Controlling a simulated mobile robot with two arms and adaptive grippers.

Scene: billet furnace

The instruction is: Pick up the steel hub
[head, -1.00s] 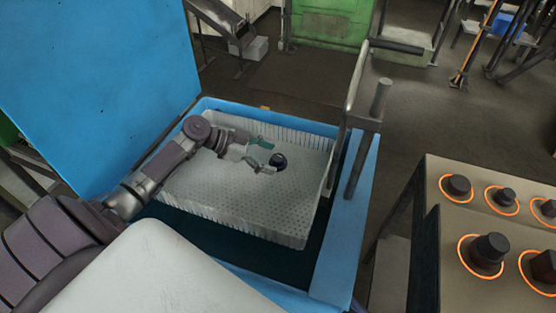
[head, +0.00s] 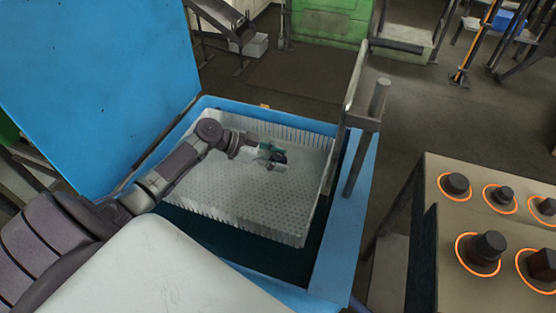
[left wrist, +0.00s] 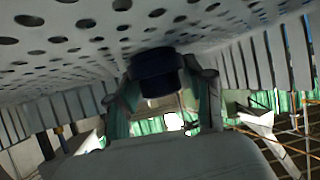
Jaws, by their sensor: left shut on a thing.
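The steel hub (head: 279,157) is a small dark round part in the white perforated basket (head: 225,211). My left gripper (head: 272,157) reaches in from the left and is shut on the hub, low over the basket floor. In the left wrist view, the dark hub (left wrist: 154,68) sits between the two greenish fingers (left wrist: 163,92) of the gripper, close to the perforated floor (left wrist: 60,45). I cannot tell whether the hub still touches the floor. My right gripper is not in view.
The basket stands in a blue tank (head: 343,235) with a raised blue lid (head: 95,80). A metal post with a handle (head: 366,120) rises at its right edge. A bench with dark knobs ringed in orange (head: 487,250) stands at the right. The rest of the basket floor is clear.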

